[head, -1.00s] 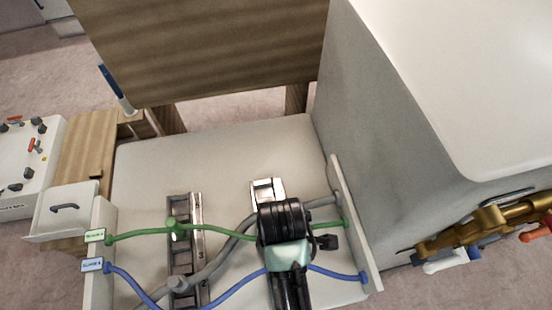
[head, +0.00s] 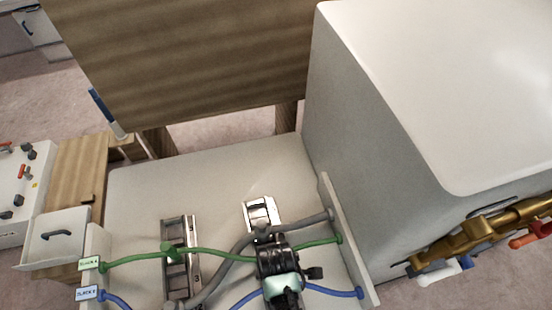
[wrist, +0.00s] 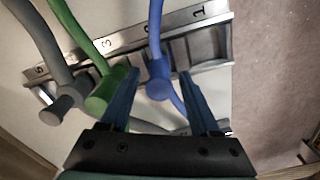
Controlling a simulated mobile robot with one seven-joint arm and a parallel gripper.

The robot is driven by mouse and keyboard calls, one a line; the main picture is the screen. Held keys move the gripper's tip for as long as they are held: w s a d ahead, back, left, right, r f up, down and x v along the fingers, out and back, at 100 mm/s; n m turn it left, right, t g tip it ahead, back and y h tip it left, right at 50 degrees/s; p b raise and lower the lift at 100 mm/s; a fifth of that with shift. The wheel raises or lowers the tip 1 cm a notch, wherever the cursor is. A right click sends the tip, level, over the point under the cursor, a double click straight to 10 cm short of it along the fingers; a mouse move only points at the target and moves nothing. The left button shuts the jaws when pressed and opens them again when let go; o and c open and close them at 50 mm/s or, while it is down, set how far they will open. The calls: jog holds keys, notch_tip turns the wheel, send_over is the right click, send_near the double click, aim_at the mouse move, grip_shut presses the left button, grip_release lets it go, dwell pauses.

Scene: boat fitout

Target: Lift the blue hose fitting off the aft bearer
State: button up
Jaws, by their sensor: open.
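The blue hose fitting (wrist: 159,88) is a round blue piece on a blue hose, over a slotted metal bearer (wrist: 208,46) marked with numbers. My gripper (wrist: 160,98) is open, with one finger on each side of the blue fitting; I cannot tell whether either finger touches it. In the head view my gripper (head: 280,285) is over the right-hand bearer (head: 260,212), covering its lower part and the blue fitting. The blue hose (head: 335,291) runs out on both sides beneath it.
A green fitting (wrist: 104,98) and a grey fitting (wrist: 65,110) sit left of the blue one, the green close to my left finger. Another bearer (head: 178,282) lies to the left. A large pale housing (head: 360,170) stands at the right.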

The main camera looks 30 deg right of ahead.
grip_shut()
dwell(0.3)
dwell(1.1)
